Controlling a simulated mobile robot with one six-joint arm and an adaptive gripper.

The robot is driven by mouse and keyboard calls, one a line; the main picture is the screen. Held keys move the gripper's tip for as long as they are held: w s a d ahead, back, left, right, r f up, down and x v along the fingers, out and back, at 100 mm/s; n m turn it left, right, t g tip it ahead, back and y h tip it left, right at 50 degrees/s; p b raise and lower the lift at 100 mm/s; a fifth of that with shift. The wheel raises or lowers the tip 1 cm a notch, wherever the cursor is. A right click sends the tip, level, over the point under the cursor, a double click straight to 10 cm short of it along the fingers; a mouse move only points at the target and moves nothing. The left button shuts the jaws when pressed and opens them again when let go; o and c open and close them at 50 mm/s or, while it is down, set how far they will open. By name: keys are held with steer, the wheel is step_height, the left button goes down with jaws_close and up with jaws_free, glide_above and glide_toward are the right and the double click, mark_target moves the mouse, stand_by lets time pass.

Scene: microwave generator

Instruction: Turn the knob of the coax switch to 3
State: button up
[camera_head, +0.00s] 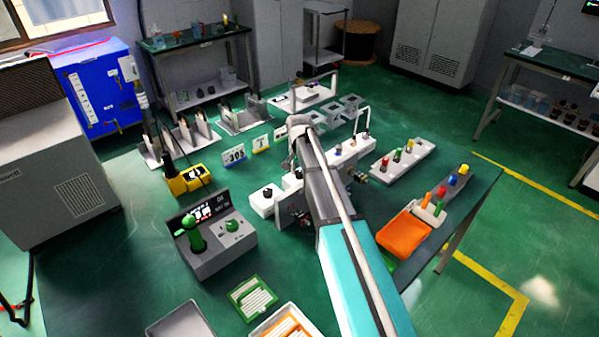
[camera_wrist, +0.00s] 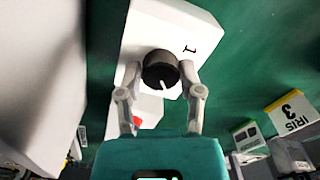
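In the wrist view a round black knob (camera_wrist: 161,70) with a white pointer line sits on a white box (camera_wrist: 158,25). The pointer line runs toward the bottom of the picture, slightly right. A "1" is printed on the box above and right of the knob. My gripper (camera_wrist: 160,68) has one finger on each side of the knob, the tips very close to its rim. Whether both tips press on it I cannot tell. No 3 mark shows on the box. In the head view my arm hides much of the work area, and my fingertips cannot be made out.
A red part (camera_wrist: 137,121) shows beside the left finger. A yellow-edged "IRIS 3" sign (camera_wrist: 291,113) stands at right. In the head view a grey console (camera_head: 215,245) with a green joystick stands left of my arm, and an orange tray (camera_head: 404,236) lies right.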

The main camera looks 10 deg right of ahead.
steer(key=o, duration=0.4)
steer(key=shift+n, duration=0.5)
